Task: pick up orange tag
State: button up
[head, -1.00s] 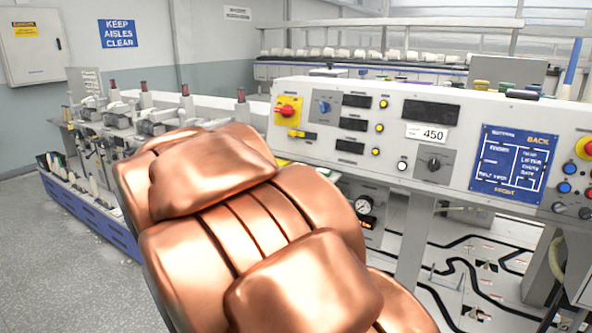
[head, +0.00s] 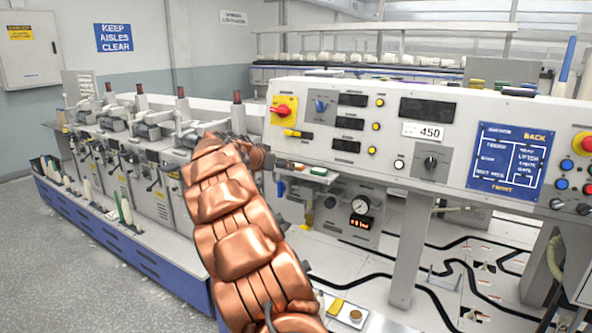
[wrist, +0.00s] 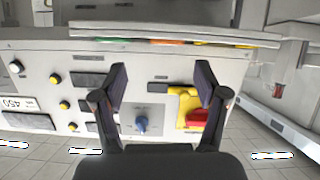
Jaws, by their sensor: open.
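In the wrist view, a small orange strip (wrist: 165,41), which may be the orange tag, shows along a ledge near the top. It is seen almost edge-on, so its shape is unclear. My gripper (wrist: 161,78) is open and empty, its two dark fingers spread wide in front of the control panel. The strip appears beyond the fingertips, between their lines, and apart from them. In the head view, my copper arm reaches toward the panel's lower left corner. I cannot clearly make out the gripper or the orange tag there.
Green (wrist: 113,39) and yellow (wrist: 205,43) strips lie along the same ledge. The control panel (head: 385,115) has a protruding red switch (wrist: 197,117) and a blue knob (wrist: 141,124) near my fingers. A gauge box (head: 360,215) stands under the panel. A spindle machine (head: 150,175) stands at left.

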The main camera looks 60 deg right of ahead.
jog(key=m, duration=0.1)
send_near(297, 164)
jog(key=shift+h, duration=0.3)
jog(key=shift+f+p+x, duration=0.1)
jog(key=shift+p+x, duration=0.85)
jog(key=shift+x, duration=1.25)
jog(key=shift+f+p+x, duration=0.15)
jog(key=shift+p+x, duration=0.75)
jog(key=shift+x, duration=1.3)
jog(key=shift+a, duration=0.1)
jog(key=c, duration=0.7)
